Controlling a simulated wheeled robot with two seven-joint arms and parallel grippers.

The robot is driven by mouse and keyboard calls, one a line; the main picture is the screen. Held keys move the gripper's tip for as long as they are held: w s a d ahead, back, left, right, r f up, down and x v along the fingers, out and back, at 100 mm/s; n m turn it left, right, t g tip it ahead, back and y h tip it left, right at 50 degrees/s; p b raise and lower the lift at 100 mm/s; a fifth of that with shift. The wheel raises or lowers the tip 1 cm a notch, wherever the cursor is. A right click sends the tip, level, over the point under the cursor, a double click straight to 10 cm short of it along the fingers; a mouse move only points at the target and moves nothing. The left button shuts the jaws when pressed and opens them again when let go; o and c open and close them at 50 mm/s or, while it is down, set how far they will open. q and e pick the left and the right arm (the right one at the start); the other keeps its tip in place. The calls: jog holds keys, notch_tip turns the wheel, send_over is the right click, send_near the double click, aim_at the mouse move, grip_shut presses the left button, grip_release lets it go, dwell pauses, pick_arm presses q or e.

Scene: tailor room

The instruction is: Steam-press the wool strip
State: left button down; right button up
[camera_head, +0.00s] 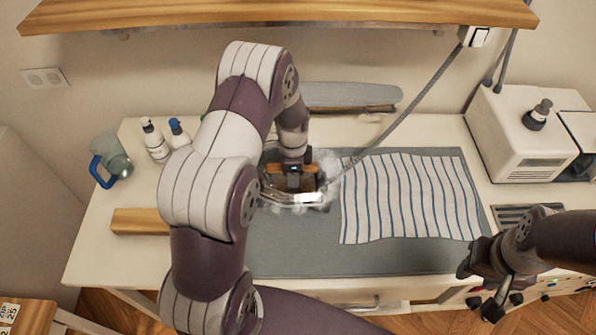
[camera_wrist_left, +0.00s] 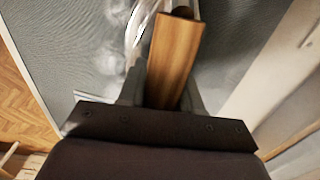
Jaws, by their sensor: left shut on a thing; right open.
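A steam iron (camera_head: 309,198) with a wooden handle is over the grey pressing mat (camera_head: 300,260), just left of the striped cloth, with white steam around it. My left gripper (camera_head: 294,174) is shut on the handle, which also shows in the left wrist view (camera_wrist_left: 178,55). A white cloth with blue stripes (camera_head: 410,200) lies spread on the right part of the mat. I cannot tell whether this is the wool strip; no other strip is visible, and my left arm hides part of the mat. My right gripper (camera_head: 477,291) is open and empty near the table's front right.
A cord (camera_head: 405,109) runs from the iron up to the wall. A jug (camera_head: 111,160), bottles (camera_head: 154,140) and a wooden block (camera_head: 139,221) stand left. A sleeve board (camera_head: 350,97) is behind; a white steam unit (camera_head: 530,135) is back right. A shelf (camera_head: 280,12) overhangs.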

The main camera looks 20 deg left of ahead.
pick_arm(q)
jog(key=shift+s+a, duration=0.3)
jog(key=shift+a, duration=0.35)
jog(key=shift+s+a, duration=0.3)
jog(key=shift+a, duration=0.35)
jog(key=shift+s+a+r+p, duration=0.15)
jog(key=shift+s+a, duration=0.25)
jog(key=shift+a, duration=0.5)
jog(key=shift+s+a+f+p, duration=0.15)
jog(key=shift+s+a, duration=0.3)
jog(key=shift+a, duration=0.5)
jog(key=shift+s+a+r+p, duration=0.15)
jog(key=shift+s+a, duration=0.25)
jog(key=shift+a, duration=0.5)
jog(key=shift+s+d, duration=0.1)
jog(key=shift+s, duration=0.05)
jog(key=shift+s+d+p, duration=0.3)
jog(key=shift+s+d, duration=0.05)
jog(key=shift+s, duration=0.35)
jog(key=shift+s+d+p, duration=0.3)
jog(key=shift+s, duration=0.35)
